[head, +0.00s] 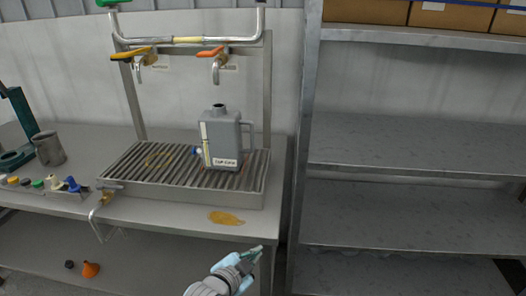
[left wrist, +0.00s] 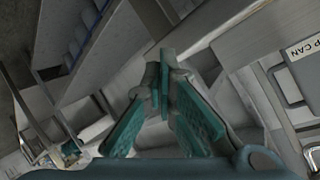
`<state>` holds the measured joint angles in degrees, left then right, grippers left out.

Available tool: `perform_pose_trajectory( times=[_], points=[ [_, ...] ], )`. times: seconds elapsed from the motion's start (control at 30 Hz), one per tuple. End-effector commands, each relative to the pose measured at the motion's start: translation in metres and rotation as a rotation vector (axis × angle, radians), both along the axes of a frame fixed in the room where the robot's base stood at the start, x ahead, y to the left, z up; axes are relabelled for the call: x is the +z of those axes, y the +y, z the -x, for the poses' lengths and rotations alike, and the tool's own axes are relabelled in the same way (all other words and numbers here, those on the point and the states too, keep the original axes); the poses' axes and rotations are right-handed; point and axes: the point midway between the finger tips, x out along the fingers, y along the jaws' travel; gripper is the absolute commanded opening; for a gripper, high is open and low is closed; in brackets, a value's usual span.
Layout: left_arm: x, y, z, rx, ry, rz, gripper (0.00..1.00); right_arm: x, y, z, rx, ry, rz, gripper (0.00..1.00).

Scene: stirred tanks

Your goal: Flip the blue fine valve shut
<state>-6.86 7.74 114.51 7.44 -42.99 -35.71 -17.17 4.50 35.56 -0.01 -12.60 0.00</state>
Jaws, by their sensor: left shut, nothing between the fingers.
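No part is clearly readable as the blue fine valve. A small blue piece (head: 197,151) sits at the left side of a grey can (head: 222,140) on the slatted tray. A dark blue piece (head: 262,2) is cut off at the top of the pipe. The can also shows at the right edge of the left wrist view (left wrist: 304,72). My left gripper (head: 259,250) is in front of the bench, right of its middle and well away from both blue pieces. Its teal fingers meet at the tips (left wrist: 163,62), with nothing between them. My right gripper is not in view.
The pipe above the tray carries a yellow handle (head: 131,53) and an orange handle (head: 211,52). A slatted tray (head: 190,200) and a grey mug (head: 48,148) stand on the bench. Several small coloured parts lie at the left. A metal shelf unit (head: 400,243) stands at the right.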

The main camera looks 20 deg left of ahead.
Motion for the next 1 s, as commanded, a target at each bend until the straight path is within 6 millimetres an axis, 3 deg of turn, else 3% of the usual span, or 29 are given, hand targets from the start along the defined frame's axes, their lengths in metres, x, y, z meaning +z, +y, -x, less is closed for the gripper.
perform_pose_trajectory(
  times=[0.1, 0.43, 0.5, 0.77, 0.9, 1.0],
  points=[
    [-0.036, 0.0, 0.056, 0.079, 0.203, 0.093, 0.0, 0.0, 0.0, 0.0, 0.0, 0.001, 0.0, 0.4],
    [-0.121, 0.013, 0.217, 0.432, 0.707, 0.268, 0.0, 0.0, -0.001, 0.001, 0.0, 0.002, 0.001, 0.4],
    [-0.151, 0.018, 0.24, 0.502, 0.784, 0.281, 0.0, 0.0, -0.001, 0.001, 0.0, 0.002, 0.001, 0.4],
    [-0.286, 0.031, 0.284, 0.568, 0.884, 0.282, 0.0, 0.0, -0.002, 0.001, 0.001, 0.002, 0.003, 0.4],
    [-0.353, 0.036, 0.334, 0.585, 0.929, 0.279, 0.0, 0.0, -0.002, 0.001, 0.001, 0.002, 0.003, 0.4],
    [-0.383, 0.037, 0.377, 0.596, 0.959, 0.278, 0.0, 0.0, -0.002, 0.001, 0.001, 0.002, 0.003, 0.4]
  ],
)
